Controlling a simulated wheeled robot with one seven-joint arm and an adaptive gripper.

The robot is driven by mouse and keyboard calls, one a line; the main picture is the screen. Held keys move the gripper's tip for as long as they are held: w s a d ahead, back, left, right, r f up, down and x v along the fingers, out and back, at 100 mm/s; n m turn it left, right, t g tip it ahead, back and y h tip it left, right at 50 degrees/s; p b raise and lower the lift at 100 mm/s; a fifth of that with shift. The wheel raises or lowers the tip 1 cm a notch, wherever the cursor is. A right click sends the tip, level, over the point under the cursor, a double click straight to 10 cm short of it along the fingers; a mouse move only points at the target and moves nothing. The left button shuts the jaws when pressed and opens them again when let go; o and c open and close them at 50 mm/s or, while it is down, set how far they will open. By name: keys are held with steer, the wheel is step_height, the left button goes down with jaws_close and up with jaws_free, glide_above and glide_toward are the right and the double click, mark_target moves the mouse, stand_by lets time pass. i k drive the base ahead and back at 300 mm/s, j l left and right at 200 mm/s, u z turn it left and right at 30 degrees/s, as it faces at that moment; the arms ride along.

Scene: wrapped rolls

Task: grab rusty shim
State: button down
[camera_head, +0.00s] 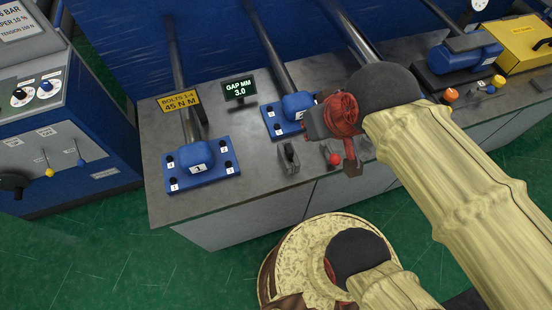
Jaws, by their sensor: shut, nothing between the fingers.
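I cannot make out a rusty shim in this view; it may be hidden behind my arm or too small to tell. My gripper (350,160) hangs at the end of my cream-sleeved arm, above the front part of the grey bench (225,205). It is shut, and I see nothing held in it. It is just right of a red button (333,159) and a small grey block with a dark slot (289,160).
A blue bearing block marked 1 (200,168) and another blue block (290,112) stand on the bench with shafts. A display (239,90) reads GAP MM 3.0. A yellow sign (180,101) reads 45 N M. A yellow box (520,42) stands far right.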

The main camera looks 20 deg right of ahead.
mark_target(289, 150)
steer(key=j+z, duration=0.15)
steer(key=z, duration=1.25)
steer(key=k+j+z, duration=0.25)
steer(key=k+j, duration=0.05)
